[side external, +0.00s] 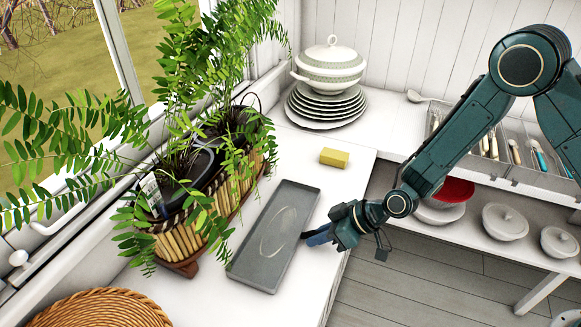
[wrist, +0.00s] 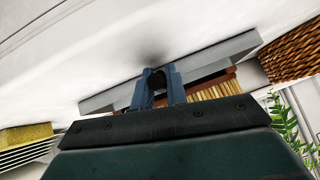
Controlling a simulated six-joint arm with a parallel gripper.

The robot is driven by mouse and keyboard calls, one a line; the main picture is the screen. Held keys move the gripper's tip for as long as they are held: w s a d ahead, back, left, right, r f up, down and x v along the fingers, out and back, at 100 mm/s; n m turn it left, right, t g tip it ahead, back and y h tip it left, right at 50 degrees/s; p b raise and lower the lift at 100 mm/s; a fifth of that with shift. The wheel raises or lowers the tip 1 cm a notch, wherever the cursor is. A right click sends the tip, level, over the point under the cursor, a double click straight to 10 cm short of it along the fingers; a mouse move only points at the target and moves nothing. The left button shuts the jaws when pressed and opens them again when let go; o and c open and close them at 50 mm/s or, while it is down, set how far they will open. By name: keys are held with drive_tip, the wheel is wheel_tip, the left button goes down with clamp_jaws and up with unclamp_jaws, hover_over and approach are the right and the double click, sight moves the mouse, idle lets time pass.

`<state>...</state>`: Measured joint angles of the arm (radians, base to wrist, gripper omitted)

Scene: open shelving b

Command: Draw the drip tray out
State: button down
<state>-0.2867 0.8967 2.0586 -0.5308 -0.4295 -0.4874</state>
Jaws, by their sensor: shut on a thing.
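The drip tray (side external: 290,205) is a long, shallow grey tray on the white counter, beside the planter basket (side external: 205,215) and clear of it for most of its length. My gripper (side external: 306,237) is at the tray's right long edge, with its blue fingers low over the counter. In the wrist view, my gripper (wrist: 157,80) has its blue fingers closed on the middle of the grey tray edge (wrist: 225,53). The fingertips' contact is partly hidden. The basket holds leafy green plants and stands on a reddish-brown base (side external: 187,268).
A yellow sponge (side external: 334,157) lies beyond the tray. Stacked plates (side external: 325,108) with a tureen stand at the back. A wicker tray (side external: 95,308) is at the front left. The counter's right edge is close to my gripper. Fern fronds hang near the tray's left side.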

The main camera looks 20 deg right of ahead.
drive_tip(key=shift+s+d, duration=0.2)
drive_tip(key=shift+d, duration=0.05)
drive_tip(key=c, duration=1.3)
unclamp_jaws()
drive_tip(key=shift+s+d+r, duration=0.1)
drive_tip(key=v, duration=1.3)
drive_tip(key=shift+s+d+r, duration=0.1)
drive_tip(key=shift+d+r, duration=0.1)
drive_tip(key=shift+r, duration=0.05)
